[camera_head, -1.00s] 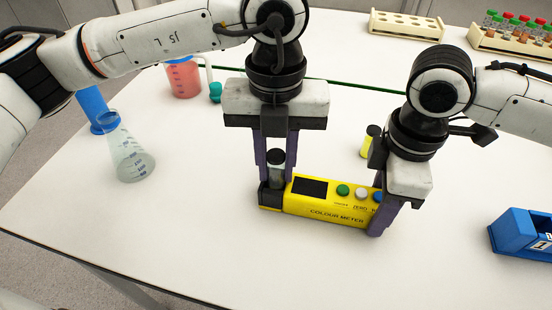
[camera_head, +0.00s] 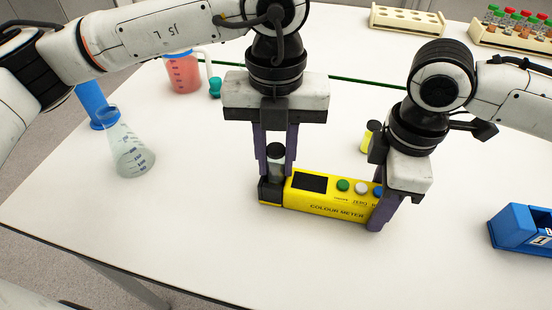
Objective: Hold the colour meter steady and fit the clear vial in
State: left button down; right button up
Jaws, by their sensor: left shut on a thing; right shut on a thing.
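The yellow colour meter (camera_head: 330,208) lies on the white table, with a dark screen, coloured buttons and a black block (camera_head: 270,189) at its left end. My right gripper (camera_head: 379,208) is shut on the meter's right end. The clear vial (camera_head: 276,167) with a black cap stands upright at the black block. My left gripper (camera_head: 276,168) is shut on the vial from above, one finger on each side. The vial's lower end is hidden at the block, so I cannot tell how deep it sits.
A yellow vial (camera_head: 367,140) with a dark cap stands behind the meter. A flask (camera_head: 130,150), a red-filled jug (camera_head: 183,75) and a blue cylinder (camera_head: 92,103) stand at the left. A blue tape dispenser (camera_head: 515,230) is at the right. Racks (camera_head: 405,22) stand at the back. The front table is clear.

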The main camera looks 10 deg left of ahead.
aim_at(276, 149)
pick_arm(q)
jog(key=shift+r, duration=0.5)
jog(key=c, duration=1.4)
grip_release()
jog(key=shift+c, duration=0.2)
notch_tip(276, 149, up, 12)
